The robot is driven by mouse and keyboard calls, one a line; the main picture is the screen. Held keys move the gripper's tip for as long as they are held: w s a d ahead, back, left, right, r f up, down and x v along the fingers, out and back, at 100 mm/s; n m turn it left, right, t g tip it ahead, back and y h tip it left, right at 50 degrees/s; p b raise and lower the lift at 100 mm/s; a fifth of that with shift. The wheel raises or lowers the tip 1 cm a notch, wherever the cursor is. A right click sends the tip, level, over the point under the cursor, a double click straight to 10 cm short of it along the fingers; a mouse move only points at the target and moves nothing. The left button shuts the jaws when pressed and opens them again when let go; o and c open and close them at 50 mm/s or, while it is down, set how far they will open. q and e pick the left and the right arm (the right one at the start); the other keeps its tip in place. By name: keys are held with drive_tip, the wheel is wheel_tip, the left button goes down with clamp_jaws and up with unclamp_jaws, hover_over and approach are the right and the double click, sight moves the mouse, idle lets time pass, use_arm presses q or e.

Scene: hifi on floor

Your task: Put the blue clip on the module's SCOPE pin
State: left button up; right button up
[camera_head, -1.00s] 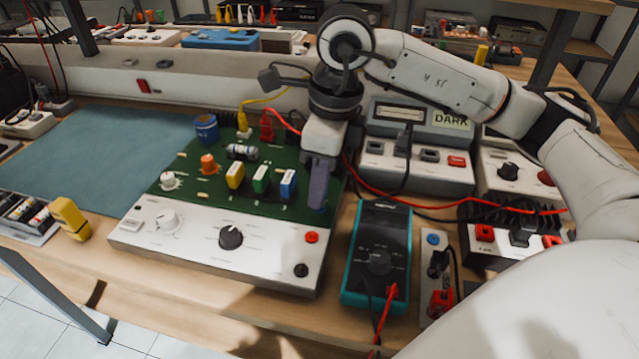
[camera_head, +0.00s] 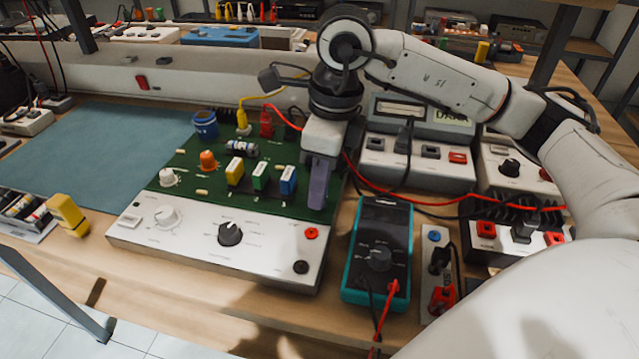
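The module (camera_head: 190,246) is a green board with a white front panel, lying on the wooden table. My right gripper (camera_head: 318,192) points down over the right edge of its green part. A bluish-purple upright shape shows at its fingers; I cannot tell whether this is a finger or the blue clip. I cannot make out whether the fingers are open or shut. No blue clip shows clearly elsewhere. The SCOPE pin cannot be made out; no such label is readable, and the gripper hides part of the board. My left gripper is out of view.
A yellow clip (camera_head: 243,121) and a red clip (camera_head: 266,125) stand at the board's back edge, with cables. Yellow, green and blue (camera_head: 288,180) blocks stand left of the gripper. A teal multimeter (camera_head: 377,255) lies to the right. A blue-green mat (camera_head: 95,155) lies clear at left.

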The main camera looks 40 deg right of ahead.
drive_tip(key=o, duration=0.4)
drive_tip(key=r, duration=0.6)
drive_tip(key=s+r+p, duration=0.1)
drive_tip(key=r, duration=0.3)
drive_tip(key=shift+d+r, duration=0.1)
drive_tip(key=shift+d, duration=0.3)
